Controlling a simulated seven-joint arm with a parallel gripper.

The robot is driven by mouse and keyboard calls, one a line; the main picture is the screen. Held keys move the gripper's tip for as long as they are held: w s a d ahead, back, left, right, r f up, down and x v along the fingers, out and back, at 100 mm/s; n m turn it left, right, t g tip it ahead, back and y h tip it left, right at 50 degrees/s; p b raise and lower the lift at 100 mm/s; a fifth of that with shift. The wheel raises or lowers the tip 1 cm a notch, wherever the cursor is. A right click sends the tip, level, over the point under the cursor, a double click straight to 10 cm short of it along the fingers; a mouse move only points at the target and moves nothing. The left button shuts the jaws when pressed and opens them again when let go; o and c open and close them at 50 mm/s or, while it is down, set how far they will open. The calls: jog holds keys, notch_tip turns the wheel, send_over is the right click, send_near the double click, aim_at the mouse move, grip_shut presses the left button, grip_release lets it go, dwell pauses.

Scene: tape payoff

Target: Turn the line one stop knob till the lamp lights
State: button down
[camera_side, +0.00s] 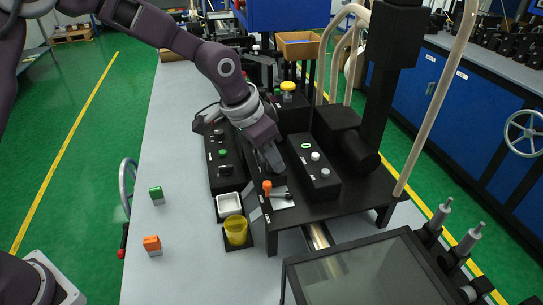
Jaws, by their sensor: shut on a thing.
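My gripper (275,168) points down at the black machine deck, shut on a small part there. That part looks to be the stop knob, but the fingers hide nearly all of it. An orange-topped lever (267,187) stands just in front of the fingers. To the right is a black box (318,180) with a green ring mark and two pale round caps; I cannot tell which, if any, is the lamp, or whether it is lit. Left of the gripper is a black control panel (213,171) with a green button (222,153) and small labels too small to read.
A yellow cup (236,231) and a white tray (229,204) stand front left of the deck. A green block (156,194) and an orange block (152,244) lie on the grey bench. A yellow mushroom button (287,87) is behind. A dark screen (365,275) is in front.

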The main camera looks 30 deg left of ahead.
jog(key=shift+m+h, duration=0.4)
jog(key=shift+m, duration=0.7)
dwell(0.4)
jog(key=c, duration=1.1)
grip_release()
jog(key=s+a+r+n+t+y, duration=0.1)
jog(key=s+a+r+n+y, duration=0.1)
jog(key=s+a+r, duration=0.45)
jog(key=s+a+r+n+y, duration=0.15)
jog(key=s+a+r, duration=0.25)
jog(key=s+r, duration=0.6)
jog(key=s+a+f+n, duration=0.2)
jog(key=s, duration=0.5)
jog(key=s+a+f+n, duration=0.1)
jog(key=s+a+n, duration=0.1)
jog(key=s, duration=0.6)
jog(key=shift+f+t+h, duration=0.35)
jog(key=shift+t, duration=0.05)
